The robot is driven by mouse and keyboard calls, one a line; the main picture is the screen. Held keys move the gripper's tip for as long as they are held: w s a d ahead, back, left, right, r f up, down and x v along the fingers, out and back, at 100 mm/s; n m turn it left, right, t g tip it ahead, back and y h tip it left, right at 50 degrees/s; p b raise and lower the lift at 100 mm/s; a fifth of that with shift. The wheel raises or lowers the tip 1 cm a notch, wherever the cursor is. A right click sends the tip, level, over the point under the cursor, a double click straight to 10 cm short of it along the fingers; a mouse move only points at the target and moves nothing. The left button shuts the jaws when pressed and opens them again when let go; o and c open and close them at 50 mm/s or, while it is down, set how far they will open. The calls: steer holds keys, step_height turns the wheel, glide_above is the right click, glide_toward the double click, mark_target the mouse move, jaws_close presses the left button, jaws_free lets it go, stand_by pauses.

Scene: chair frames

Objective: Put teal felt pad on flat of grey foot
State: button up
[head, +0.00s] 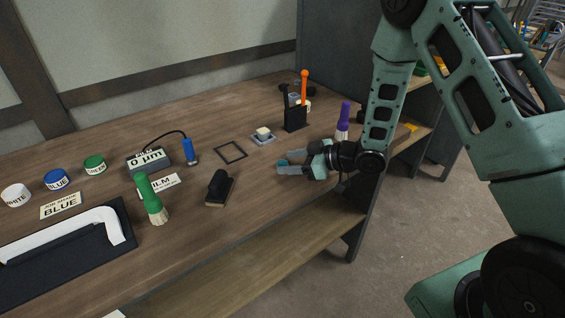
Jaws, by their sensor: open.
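My gripper (282,162) is low over the right part of the bench, its two grey fingers apart and pointing left. A small teal patch (283,162) shows at the fingertips. It looks like the teal felt pad, but it is too small to tell whether it touches the fingers or lies on the wood. A small grey square piece (263,139) with a cream block on top sits on the bench just behind and left of the fingers. I cannot tell whether this is the grey foot; no other grey foot is clear to see.
A black holder (295,119) with an orange-handled tool and a purple-handled brush (343,121) stand behind my gripper. A black square outline (230,152), a black-handled block (219,188) and a green-handled brush (151,199) are to the left. The bench's front edge is close.

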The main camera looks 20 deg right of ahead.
steer(key=shift+w+a+f, duration=0.2)
steer(key=shift+w+a, duration=0.05)
steer(key=shift+a, duration=0.05)
steer(key=shift+c, duration=0.2)
steer(key=c, duration=1.1)
steer(key=shift+r, duration=0.15)
